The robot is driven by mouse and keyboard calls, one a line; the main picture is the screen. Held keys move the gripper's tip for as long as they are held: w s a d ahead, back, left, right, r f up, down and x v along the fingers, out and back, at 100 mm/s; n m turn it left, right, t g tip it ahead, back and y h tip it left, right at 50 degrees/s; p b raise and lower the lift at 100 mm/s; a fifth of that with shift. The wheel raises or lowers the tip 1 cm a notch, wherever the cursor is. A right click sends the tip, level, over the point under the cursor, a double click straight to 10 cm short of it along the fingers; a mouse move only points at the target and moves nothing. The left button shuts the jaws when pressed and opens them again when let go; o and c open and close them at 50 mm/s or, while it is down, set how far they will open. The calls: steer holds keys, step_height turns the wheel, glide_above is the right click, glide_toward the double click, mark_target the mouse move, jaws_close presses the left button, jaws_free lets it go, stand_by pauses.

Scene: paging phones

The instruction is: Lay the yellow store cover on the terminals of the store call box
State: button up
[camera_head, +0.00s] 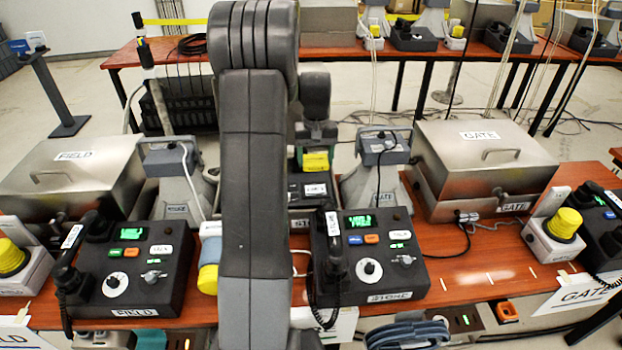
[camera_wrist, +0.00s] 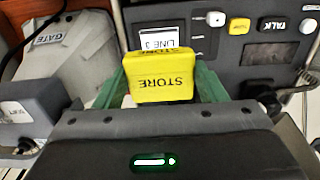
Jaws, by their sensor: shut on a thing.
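The yellow store cover (camera_wrist: 162,85), marked STORE upside down in the wrist view, is held between the green fingers of my gripper (camera_wrist: 163,78). In the head view the cover (camera_head: 316,161) shows just right of my arm, above a dark box (camera_head: 313,189). The gripper is shut on it. A gap below the cover cannot be judged. I cannot make out the store call box or its terminals for certain; my arm hides much of the middle of the table. A grey call box marked GATE (camera_head: 378,196) stands right of the cover.
Phone consoles stand at the front, one marked FIELD (camera_head: 130,266) and another (camera_head: 369,252) right of my arm. Steel cases marked FIELD (camera_head: 72,170) and GATE (camera_head: 485,160) flank the table. The wrist view shows a dark panel (camera_wrist: 228,75) with a LINE 3 card (camera_wrist: 160,39).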

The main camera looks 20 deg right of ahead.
mark_target(316, 161)
step_height(316, 161, down, 9)
steer(key=shift+s+r, duration=0.1)
stand_by(0.3)
steer(key=shift+f, duration=0.25)
steer(key=o, duration=1.1)
steer(key=shift+c, duration=0.2)
steer(key=shift+r, duration=0.1)
step_height(316, 161, up, 12)
steer(key=shift+r, duration=0.15)
